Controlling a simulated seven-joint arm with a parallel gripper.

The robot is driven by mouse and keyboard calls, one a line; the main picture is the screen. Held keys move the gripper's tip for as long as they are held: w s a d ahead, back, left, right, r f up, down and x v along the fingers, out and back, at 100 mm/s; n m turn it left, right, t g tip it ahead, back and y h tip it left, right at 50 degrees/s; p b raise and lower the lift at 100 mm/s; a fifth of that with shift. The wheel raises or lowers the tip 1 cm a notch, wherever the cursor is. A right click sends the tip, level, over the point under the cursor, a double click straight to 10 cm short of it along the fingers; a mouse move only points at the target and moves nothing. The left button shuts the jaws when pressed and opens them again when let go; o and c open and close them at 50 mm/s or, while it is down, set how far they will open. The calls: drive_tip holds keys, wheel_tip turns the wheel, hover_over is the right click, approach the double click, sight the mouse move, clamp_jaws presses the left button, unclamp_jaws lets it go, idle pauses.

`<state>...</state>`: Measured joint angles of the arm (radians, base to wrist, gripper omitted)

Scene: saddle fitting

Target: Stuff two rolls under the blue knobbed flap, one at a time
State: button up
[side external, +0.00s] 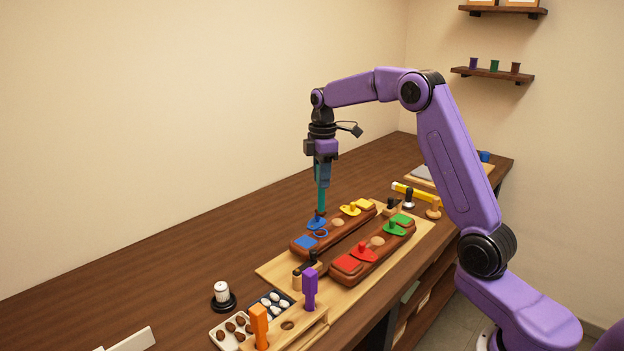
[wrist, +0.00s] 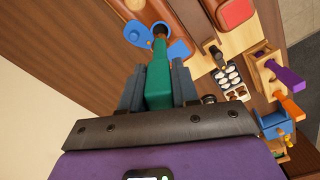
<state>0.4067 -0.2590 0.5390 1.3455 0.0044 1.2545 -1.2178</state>
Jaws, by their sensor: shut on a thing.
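The blue knobbed flap (side external: 317,223) lies on the rear brown leather block (side external: 335,236), beside a blue ring (side external: 321,233) and a blue pad (side external: 306,242). White roll-like pieces lie in a dark tray (side external: 256,304) and brown ones in a white tray (side external: 217,342); which are the rolls is unclear.
A front leather block (side external: 375,256) carries red and green flaps. Purple (side external: 310,288) and orange (side external: 259,325) handled tools stand in a wooden rack at the front. A white-topped black stand (side external: 222,296) is at left.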

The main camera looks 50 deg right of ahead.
sight(321, 191)
drive_tip(key=shift+f, duration=4.15)
drive_tip(key=shift+r, duration=4.05)
drive_tip(key=shift+a, duration=0.1)
